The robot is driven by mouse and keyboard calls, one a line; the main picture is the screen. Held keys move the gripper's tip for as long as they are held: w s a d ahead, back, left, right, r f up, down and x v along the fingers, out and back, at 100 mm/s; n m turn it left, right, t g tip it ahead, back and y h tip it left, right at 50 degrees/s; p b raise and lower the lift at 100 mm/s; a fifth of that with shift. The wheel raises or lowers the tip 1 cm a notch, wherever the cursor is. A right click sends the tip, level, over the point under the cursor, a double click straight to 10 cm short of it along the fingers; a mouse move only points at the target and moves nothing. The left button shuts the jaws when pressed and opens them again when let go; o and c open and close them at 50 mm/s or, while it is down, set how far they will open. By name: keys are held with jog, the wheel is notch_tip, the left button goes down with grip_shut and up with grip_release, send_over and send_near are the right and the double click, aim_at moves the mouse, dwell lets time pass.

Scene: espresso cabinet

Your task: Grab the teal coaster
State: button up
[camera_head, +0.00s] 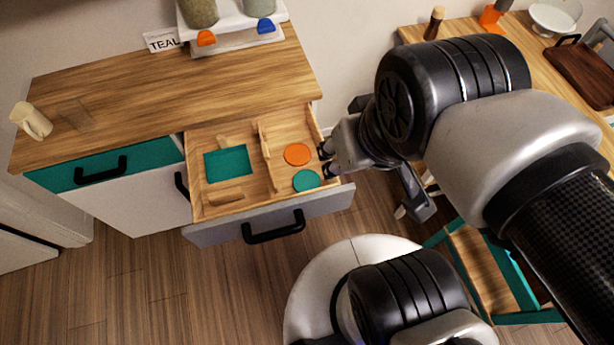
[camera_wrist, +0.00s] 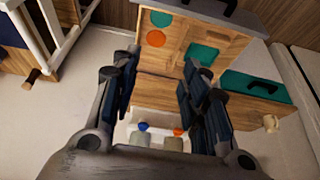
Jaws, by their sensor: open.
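The teal coaster (camera_head: 306,180) is a flat round disc lying in the front right part of the open drawer (camera_head: 222,205). An orange coaster (camera_head: 297,154) lies just behind it in the same compartment. In the wrist view the teal coaster (camera_wrist: 161,19) shows near the top, with the orange coaster (camera_wrist: 156,38) below it. My gripper (camera_head: 326,161) is at the drawer's right side, close to both coasters and touching neither as far as I can see. In the wrist view my gripper (camera_wrist: 157,88) is open, its fingers wide apart with nothing between them.
A wooden divider (camera_head: 265,155) separates the coasters from a teal square (camera_head: 228,163) in the left compartment. The drawer front has a black handle (camera_head: 273,228). A wooden table (camera_head: 480,50) is at right.

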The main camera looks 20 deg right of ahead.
aim_at(307, 182)
jog(key=shift+o, duration=0.3)
